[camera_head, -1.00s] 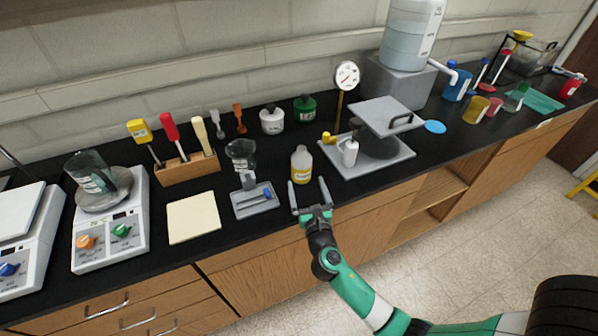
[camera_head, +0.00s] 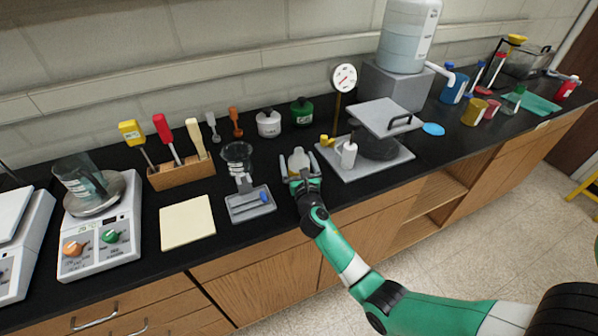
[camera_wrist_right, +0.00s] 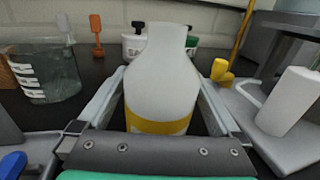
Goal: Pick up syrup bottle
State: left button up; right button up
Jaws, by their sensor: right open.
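The syrup bottle is white with a yellow band and stands upright on the black counter. It shows in the head view (camera_head: 299,160) and fills the middle of the right wrist view (camera_wrist_right: 162,80). My right gripper (camera_head: 298,163) is open, with one finger on each side of the bottle. In the right wrist view my right gripper (camera_wrist_right: 160,100) has narrow gaps between its fingers and the bottle sides. The bottle's lower part is hidden behind the gripper's palm. My left gripper is not in view.
A grey tray with a blue-handled tool (camera_head: 250,204) and a beaker (camera_head: 237,157) stand left of the bottle. A white pump bottle (camera_head: 348,155) stands on a press base (camera_head: 375,167) at its right. Lidded jars (camera_head: 268,123) stand behind.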

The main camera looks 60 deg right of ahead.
aim_at(299, 150)
jog(key=c, duration=1.4)
jog(key=shift+r, duration=0.15)
jog(key=r+p, duration=0.2)
jog(key=r, duration=0.1)
jog(key=r+p, duration=0.1)
jog(key=p, duration=0.1)
jog(key=shift+s+a+r, duration=0.1)
jog(key=shift+s+r, duration=0.15)
jog(key=s+r+p, duration=0.2)
jog(key=r+p, duration=0.1)
jog(key=s+a+r+p, duration=0.1)
jog(key=r+p, duration=0.1)
jog(key=shift+s, duration=0.3)
jog(key=s+a+r+p, duration=0.3)
jog(key=s+p, duration=0.2)
jog(key=s, duration=0.4)
jog(key=shift+s+r, duration=0.15)
jog(key=shift+s, duration=0.05)
